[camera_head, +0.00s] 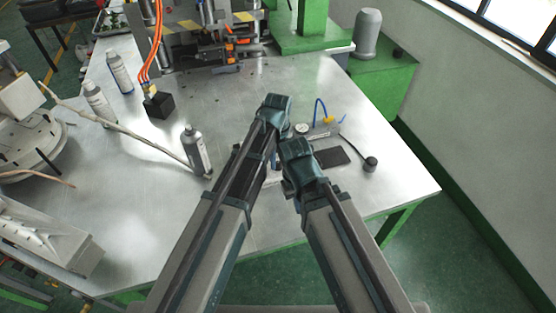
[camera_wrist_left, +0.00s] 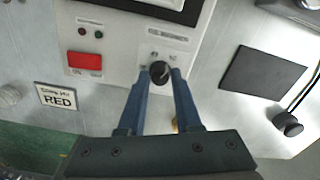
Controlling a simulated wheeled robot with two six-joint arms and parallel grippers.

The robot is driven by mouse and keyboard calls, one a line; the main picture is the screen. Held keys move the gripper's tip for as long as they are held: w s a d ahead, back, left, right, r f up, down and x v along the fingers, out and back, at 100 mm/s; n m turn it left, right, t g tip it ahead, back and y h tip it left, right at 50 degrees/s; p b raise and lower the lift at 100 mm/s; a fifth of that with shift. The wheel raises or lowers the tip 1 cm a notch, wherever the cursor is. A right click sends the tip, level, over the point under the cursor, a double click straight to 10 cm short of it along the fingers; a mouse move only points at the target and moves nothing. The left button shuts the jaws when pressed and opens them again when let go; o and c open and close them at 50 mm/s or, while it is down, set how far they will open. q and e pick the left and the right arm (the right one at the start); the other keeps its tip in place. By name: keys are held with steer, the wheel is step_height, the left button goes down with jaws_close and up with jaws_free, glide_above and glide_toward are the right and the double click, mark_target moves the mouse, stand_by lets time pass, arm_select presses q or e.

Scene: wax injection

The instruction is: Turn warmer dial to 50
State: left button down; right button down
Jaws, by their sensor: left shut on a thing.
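The warmer dial (camera_wrist_left: 159,72) is a round black knob with a light pointer mark, on a light grey panel in the left wrist view. Small marks surround it, too small to read. My left gripper (camera_wrist_left: 160,82) points at the panel, its two blue fingers on either side of the knob and shut on it. In the head view my left arm's wrist (camera_head: 275,108) bends down over the table and hides the dial. My right arm's wrist (camera_head: 298,152) is close beside it on the right; its fingers are hidden.
A dark pad (camera_head: 332,157) lies to the right. Spray cans (camera_head: 196,150) and a long stick (camera_head: 120,128) are on the left of the metal table (camera_head: 150,205). A press stands behind.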

mark_target(278, 163)
arm_select(q)
steer(key=shift+m, duration=0.3)
stand_by(0.4)
steer(key=c, duration=0.6)
jaws_free()
steer(key=shift+r, duration=0.1)
arm_select(e)
steer(key=shift+r, duration=0.15)
arm_select(q)
step_height(278, 163, up, 14)
steer(key=p, duration=1.3)
steer(key=shift+f+p, duration=0.2)
steer(key=shift+p, duration=0.2)
arm_select(e)
step_height(278, 163, up, 14)
steer(key=shift+f, duration=0.25)
